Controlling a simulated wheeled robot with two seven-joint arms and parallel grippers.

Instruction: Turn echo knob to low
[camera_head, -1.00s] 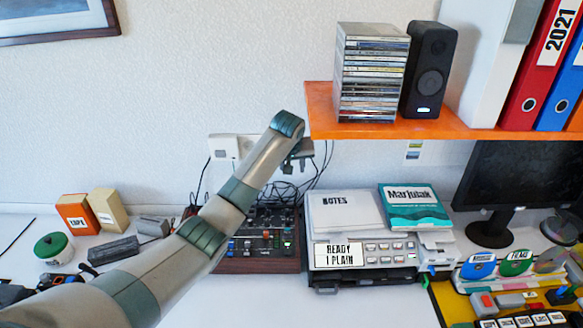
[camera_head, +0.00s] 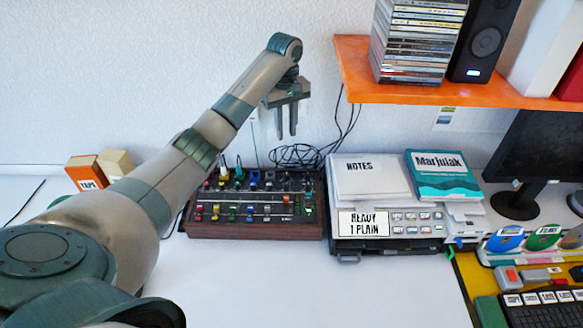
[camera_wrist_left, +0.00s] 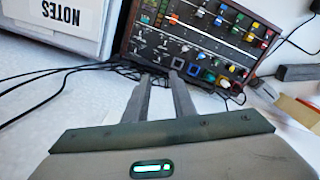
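The mixer (camera_head: 256,231) is a dark panel with a reddish-brown front, covered with coloured knobs and sliders. It stands on the white table below my left arm, which hides part of its left side. No label reading echo is legible, so I cannot tell which knob it is. My left gripper (camera_head: 286,130) hangs above the back of the mixer, fingers down, apart from it. In the left wrist view the parallel fingers (camera_wrist_left: 160,80) have a narrow gap with nothing between them, and the mixer (camera_wrist_left: 195,45) lies beyond their tips. My right gripper is not in view.
A printer (camera_head: 385,244) with papers and a teal book (camera_head: 442,175) stands close to the right of the mixer. Black cables (camera_head: 297,156) lie behind it. An orange shelf (camera_head: 440,93) juts out at upper right. The table front (camera_head: 320,290) is clear.

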